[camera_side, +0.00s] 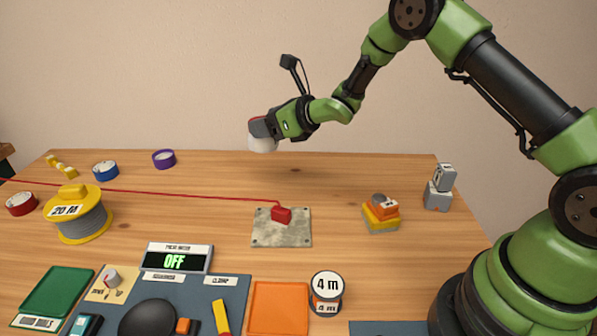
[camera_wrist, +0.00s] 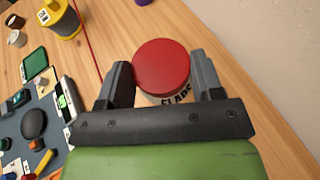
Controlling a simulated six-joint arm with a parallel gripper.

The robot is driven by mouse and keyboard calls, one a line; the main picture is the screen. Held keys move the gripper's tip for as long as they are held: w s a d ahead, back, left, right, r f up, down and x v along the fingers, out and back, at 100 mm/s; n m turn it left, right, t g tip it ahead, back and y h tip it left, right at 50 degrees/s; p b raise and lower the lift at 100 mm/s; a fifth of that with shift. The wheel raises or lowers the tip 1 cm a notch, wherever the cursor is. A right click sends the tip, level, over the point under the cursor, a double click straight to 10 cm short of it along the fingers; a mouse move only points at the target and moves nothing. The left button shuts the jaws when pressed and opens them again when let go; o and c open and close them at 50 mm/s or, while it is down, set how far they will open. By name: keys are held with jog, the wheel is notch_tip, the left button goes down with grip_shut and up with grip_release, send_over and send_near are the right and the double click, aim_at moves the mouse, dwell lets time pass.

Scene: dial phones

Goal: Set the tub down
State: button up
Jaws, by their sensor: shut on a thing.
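The tub (camera_wrist: 162,66) has a round red lid and a pale body with dark lettering, partly hidden, that looks like "FLAPS". My gripper (camera_wrist: 160,78) is shut on it, with one dark finger on each side. In the side view, the white tub body (camera_side: 263,145) shows below my gripper (camera_side: 262,128), held high in the air above the back of the wooden table (camera_side: 350,185). It touches nothing below. Most of its lid is hidden there by the fingers.
A yellow reel (camera_side: 78,220) stands left, tape rolls (camera_side: 164,159) behind. Orange and yellow blocks (camera_side: 381,218) and grey blocks (camera_side: 438,199) stand right. An orange pad (camera_side: 278,308) is in front. The back middle is clear.

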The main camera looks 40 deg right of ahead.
jog(key=s+d, duration=0.2)
jog(key=d, duration=0.8)
jog(key=shift+w+d+f, duration=0.1)
jog(key=shift+d+f, duration=0.1)
jog(key=shift+f, duration=2.5)
jog(key=shift+w+d+f, duration=0.1)
jog(key=shift+d+f, duration=0.05)
jog(key=shift+f, duration=2.55)
jog(key=shift+f, duration=0.1)
jog(key=o, duration=1.1)
jog(key=shift+c, duration=0.2)
